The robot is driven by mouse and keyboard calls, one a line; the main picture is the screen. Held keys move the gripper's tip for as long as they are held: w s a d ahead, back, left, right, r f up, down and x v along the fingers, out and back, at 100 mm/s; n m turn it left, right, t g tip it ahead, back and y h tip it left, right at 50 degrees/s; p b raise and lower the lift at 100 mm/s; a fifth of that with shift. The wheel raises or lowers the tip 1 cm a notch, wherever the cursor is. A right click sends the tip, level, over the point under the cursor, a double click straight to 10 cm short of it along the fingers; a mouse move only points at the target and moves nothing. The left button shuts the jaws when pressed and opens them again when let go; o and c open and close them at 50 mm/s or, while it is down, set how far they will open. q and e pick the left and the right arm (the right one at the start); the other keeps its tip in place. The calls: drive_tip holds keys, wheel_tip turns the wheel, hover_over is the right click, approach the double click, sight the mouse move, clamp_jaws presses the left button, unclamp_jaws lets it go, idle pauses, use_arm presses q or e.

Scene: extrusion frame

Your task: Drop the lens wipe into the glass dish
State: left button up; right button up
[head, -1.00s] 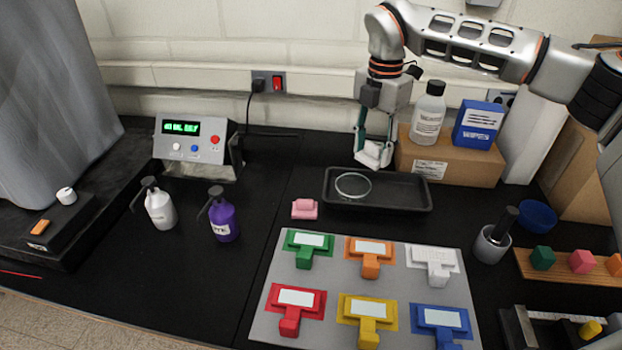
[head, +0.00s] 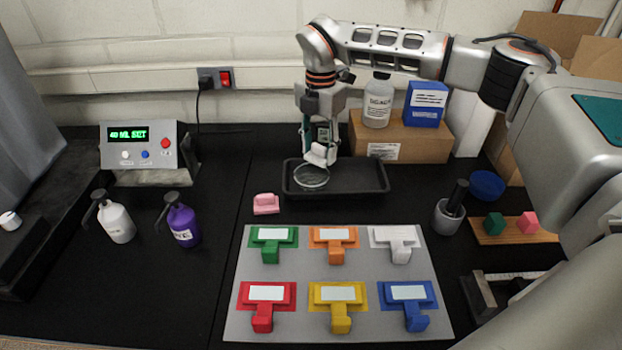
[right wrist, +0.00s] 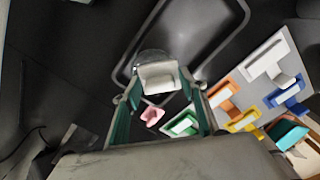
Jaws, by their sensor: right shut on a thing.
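The lens wipe (head: 319,154) is a white folded piece; it also shows in the right wrist view (right wrist: 158,76). My right gripper (head: 318,146) is shut on it and holds it over the far side of the glass dish (head: 311,177). The dish is a clear, round, shallow dish in the left part of a black tray (head: 360,191). In the right wrist view the dish (right wrist: 150,57) is partly hidden behind the wipe. I cannot tell the exact height of the wipe over the dish. My left gripper is not in view.
Behind the tray, a cardboard box (head: 425,150) carries a white bottle (head: 377,102) and a blue wipes box (head: 426,104). A grey board (head: 346,262) with several coloured holders is in front.

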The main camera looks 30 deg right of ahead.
drive_tip(key=o, duration=1.1)
drive_tip(key=shift+o, duration=0.2)
wheel_tip(320, 180, up, 12)
drive_tip(key=shift+f, duration=0.1)
